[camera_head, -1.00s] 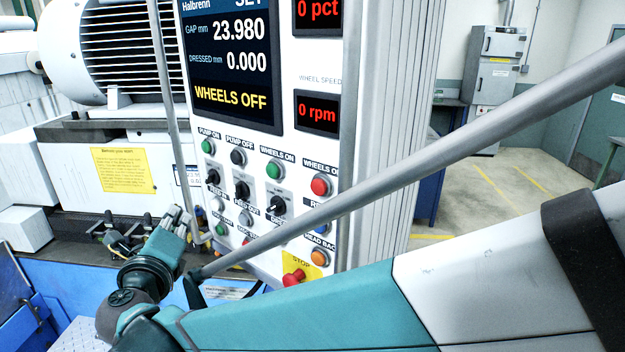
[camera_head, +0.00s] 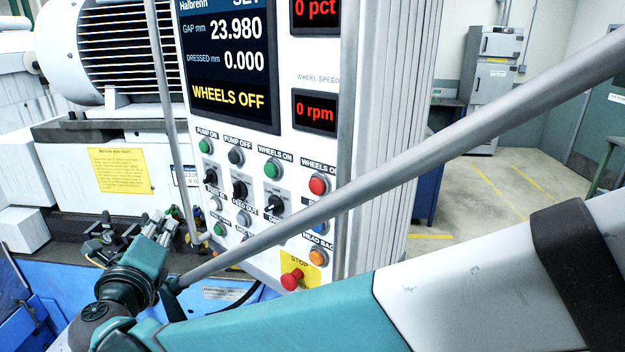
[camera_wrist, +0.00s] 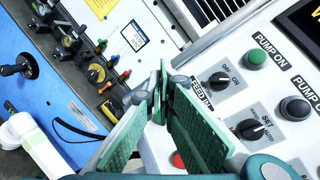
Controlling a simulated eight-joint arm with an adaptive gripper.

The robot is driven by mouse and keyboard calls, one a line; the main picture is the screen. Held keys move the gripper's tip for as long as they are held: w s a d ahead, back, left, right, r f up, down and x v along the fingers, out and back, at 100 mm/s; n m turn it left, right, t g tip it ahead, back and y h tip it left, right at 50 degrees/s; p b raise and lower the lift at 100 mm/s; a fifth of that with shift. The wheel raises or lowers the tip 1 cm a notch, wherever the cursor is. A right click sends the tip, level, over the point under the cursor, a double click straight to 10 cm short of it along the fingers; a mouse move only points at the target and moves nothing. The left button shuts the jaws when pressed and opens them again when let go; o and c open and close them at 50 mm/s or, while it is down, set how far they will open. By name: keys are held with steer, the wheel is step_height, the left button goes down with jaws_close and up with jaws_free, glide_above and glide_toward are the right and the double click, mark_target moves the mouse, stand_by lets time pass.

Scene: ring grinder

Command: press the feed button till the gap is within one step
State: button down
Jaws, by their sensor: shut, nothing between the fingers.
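The control panel display (camera_head: 228,62) reads gap 23.980 mm, dressed 0.000 and WHEELS OFF. Below it, the grey button under the FEED IN label (camera_head: 215,203) and the grey button under FEED OUT (camera_head: 243,217) show small in the head view. My gripper (camera_head: 161,222) is left of the panel's lower buttons, apart from them. In the wrist view my gripper (camera_wrist: 160,76) has its green fingers shut together at the tips, with nothing held. The FEED IN label (camera_wrist: 202,96) shows just right of the fingertips; its button cannot be made out clearly there.
Two dark selector knobs (camera_wrist: 218,80) and a green PUMP ON button (camera_wrist: 255,60) are close to the right. A red STOP button (camera_head: 292,279) is low on the panel. A grey rail (camera_head: 165,110) runs along the panel's left edge. Several coloured valves (camera_wrist: 104,75) lie beyond the fingers.

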steer(key=shift+s+a, duration=0.15)
steer(key=shift+s, duration=0.1)
steer(key=shift+w, duration=0.1)
steer(key=w+d, duration=0.4)
steer(key=w, duration=0.3)
steer(key=shift+d, duration=0.4)
stand_by(0.4)
steer(key=shift+w+d, duration=0.55)
steer(key=shift+w, duration=0.35)
stand_by(2.6)
steer(key=shift+s+a, duration=0.15)
steer(key=shift+s, duration=0.05)
steer(key=shift+s+a, duration=0.4)
steer(key=shift+s, duration=0.2)
stand_by(0.5)
steer(key=shift+s+a, duration=0.45)
steer(key=shift+s, duration=0.25)
steer(key=shift+s+a, duration=0.45)
steer(key=shift+s, duration=0.25)
steer(key=shift+s+a, duration=0.45)
steer(key=shift+s, duration=0.25)
